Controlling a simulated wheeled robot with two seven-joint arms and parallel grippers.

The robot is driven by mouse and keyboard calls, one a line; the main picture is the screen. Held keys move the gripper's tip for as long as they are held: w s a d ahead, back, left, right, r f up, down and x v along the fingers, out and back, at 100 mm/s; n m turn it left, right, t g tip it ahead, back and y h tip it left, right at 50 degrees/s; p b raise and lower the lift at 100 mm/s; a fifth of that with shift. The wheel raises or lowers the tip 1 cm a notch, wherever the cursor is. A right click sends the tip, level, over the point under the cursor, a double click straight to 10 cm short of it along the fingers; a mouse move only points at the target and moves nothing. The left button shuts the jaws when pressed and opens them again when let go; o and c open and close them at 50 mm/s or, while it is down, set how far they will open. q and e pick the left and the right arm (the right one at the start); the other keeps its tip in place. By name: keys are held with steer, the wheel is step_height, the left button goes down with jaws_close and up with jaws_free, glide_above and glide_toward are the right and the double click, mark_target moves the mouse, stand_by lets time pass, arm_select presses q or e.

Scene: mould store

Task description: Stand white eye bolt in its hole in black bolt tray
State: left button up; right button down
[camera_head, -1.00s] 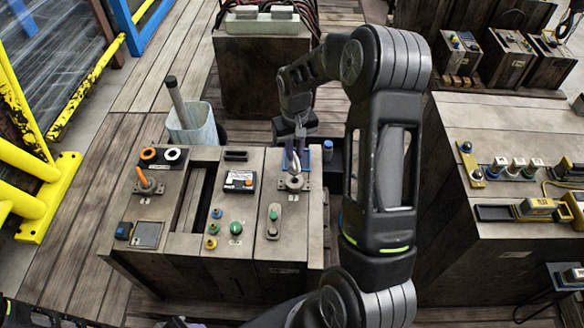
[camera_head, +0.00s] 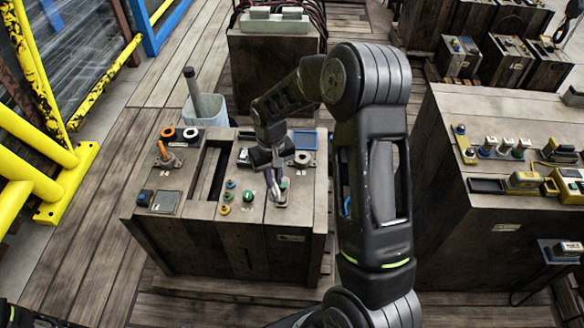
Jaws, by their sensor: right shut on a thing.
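A white ring (camera_head: 190,134) sits at the console's back left beside an orange ring (camera_head: 166,134). I cannot make out for sure which part is the black bolt tray. My left gripper is out of view.
The console also carries an orange lever (camera_head: 164,148), a long slot, several coloured knobs and a round socket (camera_head: 303,158). A pale bin (camera_head: 205,108) stands behind it. A second bench (camera_head: 450,112) with fittings stands right. Yellow rails (camera_head: 40,150) stand left.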

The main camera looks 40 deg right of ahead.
steer(key=s+a+f+n, duration=0.1)
steer(key=a+f+n, duration=0.1)
steer(key=a, duration=1)
steer(key=shift+a+f, duration=0.25)
steer(key=shift+a, duration=0.05)
steer(key=shift+a, duration=0.1)
